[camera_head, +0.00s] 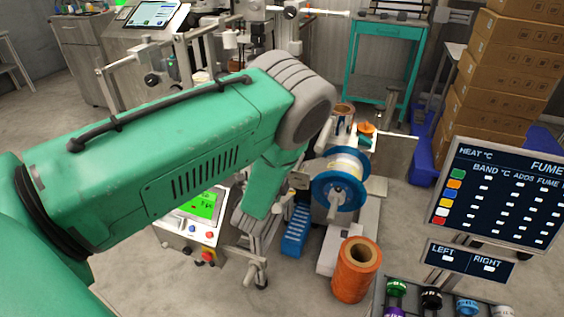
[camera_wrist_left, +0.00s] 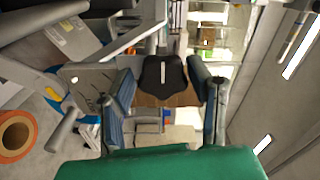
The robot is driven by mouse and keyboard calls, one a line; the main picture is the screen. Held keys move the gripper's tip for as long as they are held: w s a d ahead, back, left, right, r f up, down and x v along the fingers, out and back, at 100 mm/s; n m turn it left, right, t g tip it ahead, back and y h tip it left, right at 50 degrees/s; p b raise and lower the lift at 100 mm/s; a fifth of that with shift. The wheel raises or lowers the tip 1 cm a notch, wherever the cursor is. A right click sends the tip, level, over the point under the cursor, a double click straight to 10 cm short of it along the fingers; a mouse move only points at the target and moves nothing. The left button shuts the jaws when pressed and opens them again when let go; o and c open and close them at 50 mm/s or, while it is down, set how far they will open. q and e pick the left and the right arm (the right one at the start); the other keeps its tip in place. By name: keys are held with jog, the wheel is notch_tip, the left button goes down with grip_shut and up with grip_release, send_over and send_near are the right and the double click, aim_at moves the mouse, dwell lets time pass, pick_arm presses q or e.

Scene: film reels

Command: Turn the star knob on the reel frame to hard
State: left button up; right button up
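A dark lobed knob (camera_wrist_left: 163,78), likely the star knob, shows in the left wrist view on the end of a grey metal part. My left gripper (camera_wrist_left: 164,90) is open, with one finger on each side of the knob. I see gaps between the knob and both fingers, but cannot tell the depth. In the head view my green left arm crosses the picture and bends down in front of the reel frame; the knob is hidden there and the fingers are unclear. The blue reel (camera_head: 340,178) with pale film stands right of my wrist. My right gripper is not in view.
An orange roll (camera_head: 356,270) stands front right of the reel. A panel with a green screen (camera_head: 202,207) is below my arm. A blue ribbed piece (camera_head: 296,232) lies near the wrist. A sign board (camera_head: 505,195) and coloured spools (camera_head: 431,299) are at the right.

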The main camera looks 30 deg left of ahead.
pick_arm(q)
jog(key=shift+d, duration=0.1)
jog(key=v, duration=1.2)
dwell(0.4)
jog(key=s+f+n+g+h, duration=0.1)
jog(key=s+f+n+g, duration=0.7)
jog(key=s+f+g, duration=0.3)
jog(key=s+d+f+n+g+h, duration=0.1)
jog(key=s+d+n+g, duration=0.1)
jog(key=s, duration=0.6)
jog(key=s+d+f+n+g+h, duration=0.1)
jog(key=s+d+g, duration=0.3)
jog(key=s, duration=0.4)
jog(key=shift+n+h, duration=0.5)
jog(key=shift+n, duration=0.1)
